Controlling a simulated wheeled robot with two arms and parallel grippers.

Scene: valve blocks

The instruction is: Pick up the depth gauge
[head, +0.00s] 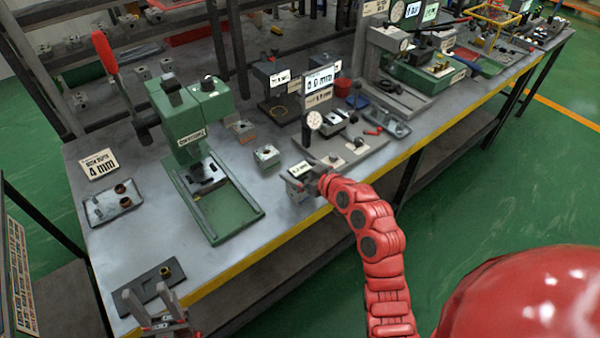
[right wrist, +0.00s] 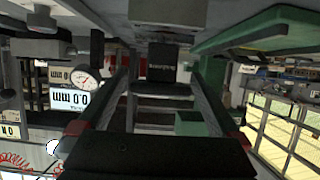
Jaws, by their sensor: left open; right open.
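I cannot tell for certain which item is the depth gauge. A small device with a pale readout (head: 300,168) sits at the table's front edge, right by my right gripper (head: 306,188), which partly hides it. A round dial gauge (head: 314,120) stands on a grey plate just behind; it also shows upside down in the right wrist view (right wrist: 86,78). There my right gripper (right wrist: 165,95) has its fingers apart, with a dark labelled block (right wrist: 161,62) seen between them; touching is unclear. My left gripper (head: 152,308) is open and empty by the front left edge.
A green press (head: 225,215) with a red lever stands on the left of the workbench (head: 130,235). A tray with bushings (head: 117,203) and a dark tray (head: 146,286) lie left of it. A small metal block (head: 266,157) stands near the right gripper. Displays stand behind.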

